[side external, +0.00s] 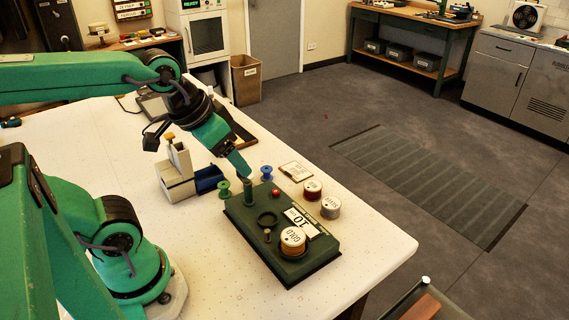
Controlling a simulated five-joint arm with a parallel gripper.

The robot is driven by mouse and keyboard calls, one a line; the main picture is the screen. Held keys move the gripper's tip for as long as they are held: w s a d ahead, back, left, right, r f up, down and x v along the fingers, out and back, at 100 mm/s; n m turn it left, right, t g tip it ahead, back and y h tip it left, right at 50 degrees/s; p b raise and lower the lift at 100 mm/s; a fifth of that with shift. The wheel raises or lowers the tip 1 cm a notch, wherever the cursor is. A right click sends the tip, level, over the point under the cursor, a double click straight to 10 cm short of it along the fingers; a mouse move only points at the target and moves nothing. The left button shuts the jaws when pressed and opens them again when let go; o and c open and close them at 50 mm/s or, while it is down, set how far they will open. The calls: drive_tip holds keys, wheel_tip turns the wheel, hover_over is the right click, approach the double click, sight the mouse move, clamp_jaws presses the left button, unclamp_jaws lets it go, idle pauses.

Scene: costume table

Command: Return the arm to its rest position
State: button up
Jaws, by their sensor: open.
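My gripper (245,173) points down at the back left corner of a dark green board (262,254) on the white table. Its jaws are open; the fingers are small and dark here. A short upright post (249,194) stands on the board right under the fingertips. I cannot tell whether they touch it. My arm reaches in from the left, bent down over the table.
The board bears a labelled spool (293,238), a dark ring (267,219), a red knob (276,193) and a white number card (301,222). Nearby stand red (312,190), grey (331,207), green (224,190) and blue (266,173) spools, and a cream block device (179,177). The table's front right is clear.

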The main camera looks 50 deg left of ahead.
drive_tip(key=shift+s+a, duration=0.15)
drive_tip(key=shift+s, duration=0.1)
drive_tip(key=o, duration=0.7)
drive_tip(key=shift+c, duration=0.2)
drive_tip(key=w+a+r+n+y, duration=0.1)
drive_tip(key=a+r+n, duration=0.1)
drive_tip(key=a+n, duration=0.4)
drive_tip(key=w+a+r+n+g+y, duration=0.1)
drive_tip(key=a+r+n, duration=0.2)
drive_tip(key=n, duration=0.9)
drive_tip(key=a, duration=0.3)
drive_tip(key=shift+w+a, duration=0.35)
drive_tip(key=shift+w, duration=0.05)
drive_tip(key=x, duration=1)
drive_tip(key=shift+s, duration=0.2)
drive_tip(key=shift+a, duration=0.1)
